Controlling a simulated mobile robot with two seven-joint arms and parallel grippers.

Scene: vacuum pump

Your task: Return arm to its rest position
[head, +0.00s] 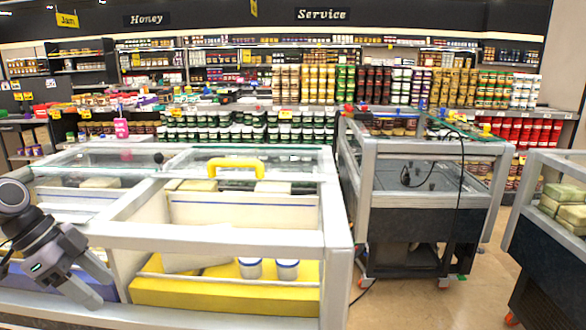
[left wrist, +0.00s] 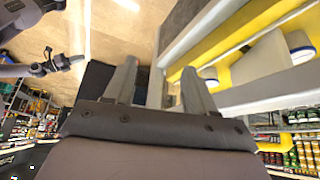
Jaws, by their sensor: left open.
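My left gripper (head: 106,291) is at the lower left of the head view, in front of the left end of a white-framed chest freezer (head: 200,235). Its two fingers point down and to the right. They are apart, with nothing between them. The left wrist view also shows the open, empty fingers (left wrist: 159,68), with the freezer's pale frame close beside and behind them. I cannot tell whether they touch it.
The freezer has a yellow handle (head: 236,167) on its lid and two white tubs (head: 251,268) (head: 288,270) at a yellow panel (head: 225,297). Stocked shelves line the back.

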